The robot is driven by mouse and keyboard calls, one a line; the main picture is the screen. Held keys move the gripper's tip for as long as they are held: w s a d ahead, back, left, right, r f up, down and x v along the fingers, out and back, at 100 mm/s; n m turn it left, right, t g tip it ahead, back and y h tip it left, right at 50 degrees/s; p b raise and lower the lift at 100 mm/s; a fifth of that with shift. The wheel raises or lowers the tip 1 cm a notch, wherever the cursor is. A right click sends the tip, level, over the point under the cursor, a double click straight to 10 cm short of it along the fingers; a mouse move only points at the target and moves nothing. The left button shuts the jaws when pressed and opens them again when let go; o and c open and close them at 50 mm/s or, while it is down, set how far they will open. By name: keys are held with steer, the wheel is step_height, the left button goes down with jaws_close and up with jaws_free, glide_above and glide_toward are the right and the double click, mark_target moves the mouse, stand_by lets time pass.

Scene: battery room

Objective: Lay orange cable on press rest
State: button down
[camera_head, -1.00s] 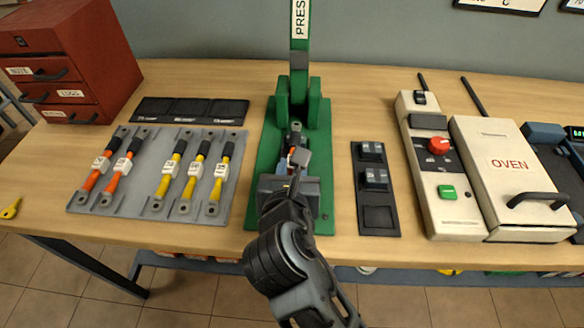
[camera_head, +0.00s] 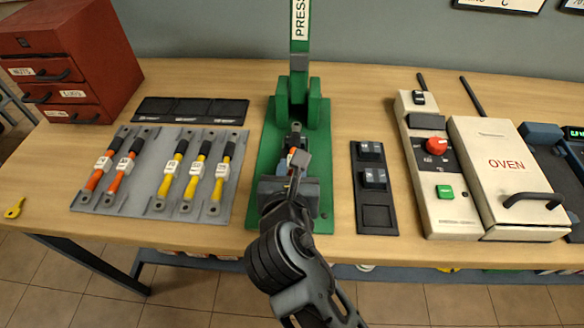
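The green press (camera_head: 265,160) stands mid-table with its lever upright. A cable with a dark end, a little orange (camera_head: 291,152) and a grey tag (camera_head: 301,158) shows at the press, lying lengthwise along its middle. My gripper (camera_head: 294,178) is over the front of the press, at the near part of this cable. My wrist hides the fingertips and the cable's near end, so I cannot tell whether the fingers are closed on it or whether it touches the rest. Two other orange cables (camera_head: 118,178) lie on the grey rack (camera_head: 140,198) at left.
Several yellow cables (camera_head: 197,170) share the rack, with a black three-part tray (camera_head: 190,110) behind it. A black holder with dark blocks (camera_head: 376,220) stands right of the press. The oven (camera_head: 500,165) and a red drawer cabinet (camera_head: 75,60) flank the table.

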steer(key=shift+f, duration=0.4)
steer(key=c, duration=0.8)
jaws_free()
steer(key=shift+c, duration=0.2)
steer(key=shift+s, duration=0.1)
steer(key=v, duration=0.7)
steer(key=shift+s+r, duration=0.15)
steer(key=shift+s, duration=0.25)
